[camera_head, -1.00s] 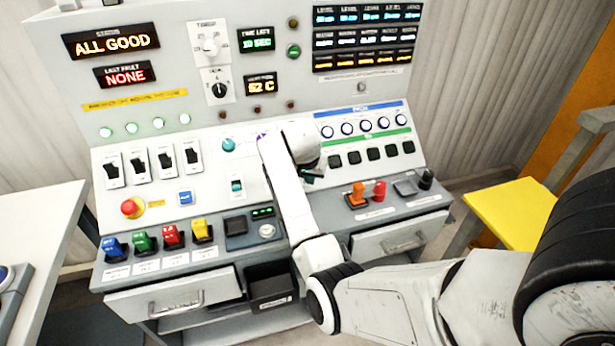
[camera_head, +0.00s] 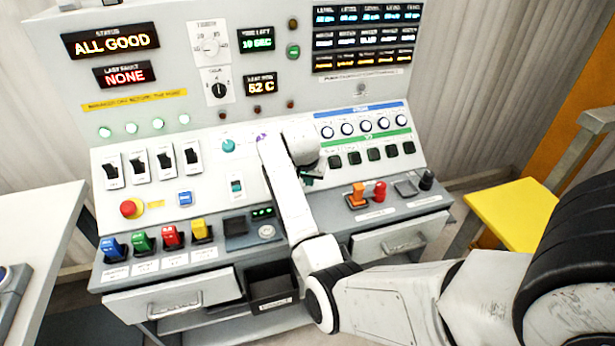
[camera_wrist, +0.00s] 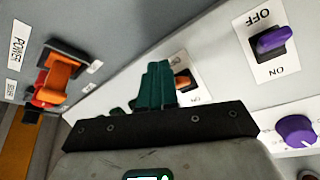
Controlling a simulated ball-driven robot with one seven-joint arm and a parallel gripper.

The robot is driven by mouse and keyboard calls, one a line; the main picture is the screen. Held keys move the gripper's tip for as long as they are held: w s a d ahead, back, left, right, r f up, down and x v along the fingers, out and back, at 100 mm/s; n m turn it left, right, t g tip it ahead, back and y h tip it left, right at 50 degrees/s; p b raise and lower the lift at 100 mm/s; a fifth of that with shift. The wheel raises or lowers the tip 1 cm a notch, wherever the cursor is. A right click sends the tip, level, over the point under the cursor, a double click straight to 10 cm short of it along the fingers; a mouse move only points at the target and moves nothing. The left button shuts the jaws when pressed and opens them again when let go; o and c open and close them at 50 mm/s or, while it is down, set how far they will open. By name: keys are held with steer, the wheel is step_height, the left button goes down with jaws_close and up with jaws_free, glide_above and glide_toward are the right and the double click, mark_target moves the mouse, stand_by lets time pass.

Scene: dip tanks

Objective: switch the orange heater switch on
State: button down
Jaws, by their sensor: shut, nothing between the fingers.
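In the wrist view, a small orange switch (camera_wrist: 183,82) sits on a white plate with an ON label below it. My gripper (camera_wrist: 157,84), with dark teal fingers, is shut and empty. Its fingertips overlap the left part of this switch and its plate in the picture; I cannot tell whether they touch. The switch's setting is unclear. In the head view my arm covers this part of the panel, and only a bit of my gripper (camera_head: 307,181) shows below the wrist.
A purple switch (camera_wrist: 270,40) with OFF and ON labels and a purple knob (camera_wrist: 298,132) are to the right in the wrist view.

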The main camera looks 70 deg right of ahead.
steer(key=shift+w+d+r, duration=0.35)
steer(key=shift+w+r, duration=0.05)
steer(key=shift+w, duration=0.1)
steer(key=shift+d+f, duration=0.1)
steer(key=shift+d, duration=0.25)
steer(key=s+a+r+p, duration=0.1)
steer(key=p, duration=0.1)
steer(key=s+a+r+p, duration=0.1)
steer(key=a+p, duration=0.1)
steer(key=shift+s+a+p, duration=0.2)
steer(key=shift+s+p, duration=0.1)
steer(key=shift+p, duration=0.1)
steer(key=shift+f, duration=0.1)
steer(key=d+p+v, duration=0.1)
steer(key=p+v, duration=0.6)
steer(key=p, duration=0.1)
steer(key=shift+s+r, duration=0.35)
steer(key=shift+s, duration=0.05)
steer(key=shift+d, duration=0.1)
stand_by(0.4)
